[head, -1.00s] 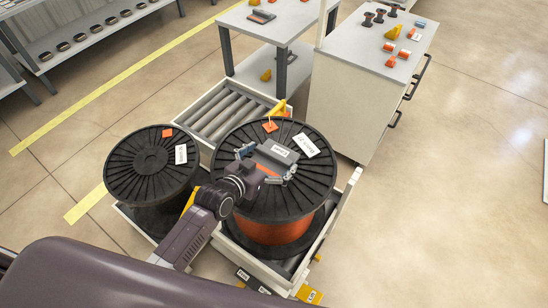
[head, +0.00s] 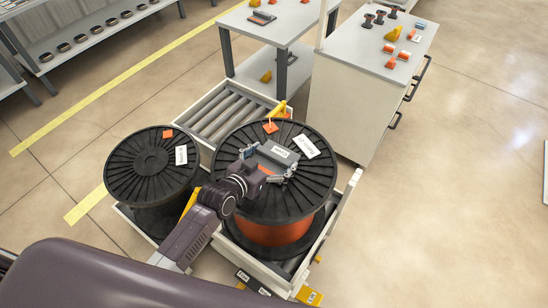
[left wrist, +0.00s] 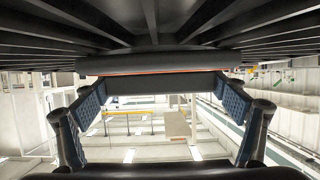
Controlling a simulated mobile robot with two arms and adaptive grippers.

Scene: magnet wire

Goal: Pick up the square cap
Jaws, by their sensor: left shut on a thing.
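The square cap (head: 268,154) is a grey block with a white label. It sits on the top flange of the large black spool (head: 300,193) with orange wire, on the right of the two spools. My left gripper (head: 263,167) reaches it from the near side, with one finger at each end, and is shut on it. In the left wrist view the cap (left wrist: 165,84) is a dark bar between the blue pads of my left gripper (left wrist: 163,104). I cannot tell whether the cap is clear of the flange. My right gripper is not in view.
A second black spool (head: 140,180) stands close on the left. An orange tag (head: 270,127) and a white label (head: 306,146) lie on the large spool beyond the cap. A roller tray (head: 222,112), a table (head: 270,32) and a cabinet (head: 345,110) stand behind.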

